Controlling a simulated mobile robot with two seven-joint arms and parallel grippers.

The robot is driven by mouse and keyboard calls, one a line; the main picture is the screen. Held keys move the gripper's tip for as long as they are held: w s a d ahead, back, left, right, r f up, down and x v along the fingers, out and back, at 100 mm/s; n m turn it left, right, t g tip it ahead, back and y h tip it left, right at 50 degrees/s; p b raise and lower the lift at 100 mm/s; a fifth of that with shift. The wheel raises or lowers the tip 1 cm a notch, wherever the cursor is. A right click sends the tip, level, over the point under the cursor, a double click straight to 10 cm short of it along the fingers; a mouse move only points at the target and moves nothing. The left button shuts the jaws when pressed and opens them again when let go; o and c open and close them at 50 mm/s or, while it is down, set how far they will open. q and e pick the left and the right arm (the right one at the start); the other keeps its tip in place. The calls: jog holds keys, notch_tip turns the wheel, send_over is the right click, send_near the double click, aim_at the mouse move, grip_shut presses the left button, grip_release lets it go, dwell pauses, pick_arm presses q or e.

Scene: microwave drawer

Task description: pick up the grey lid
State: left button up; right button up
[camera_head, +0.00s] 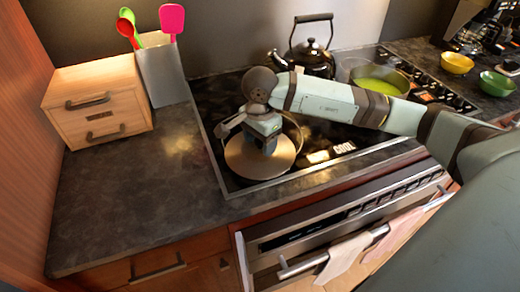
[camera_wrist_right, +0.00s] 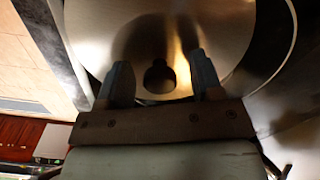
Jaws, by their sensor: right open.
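The grey lid (camera_head: 244,168) is a round metal disc on the front left of the stovetop, on what looks like a pan. In the right wrist view the lid (camera_wrist_right: 100,35) fills the upper middle, with its dark knob (camera_wrist_right: 159,77) between my fingers. My right gripper (camera_head: 264,145) is over the lid and hides its knob in the head view. In the right wrist view the right gripper (camera_wrist_right: 160,82) is open, one finger on each side of the knob, with gaps on both sides. My left gripper is not in view.
A black kettle (camera_head: 311,58) stands at the back of the stove. A pot of green soup (camera_head: 380,84) is to the right, behind my arm. A wooden drawer box (camera_head: 97,100) and a utensil holder (camera_head: 163,74) stand at the back left. The left counter (camera_head: 135,195) is clear.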

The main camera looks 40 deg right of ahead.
jog(key=shift+c, duration=0.3)
grip_shut()
jog(key=shift+r, duration=0.1)
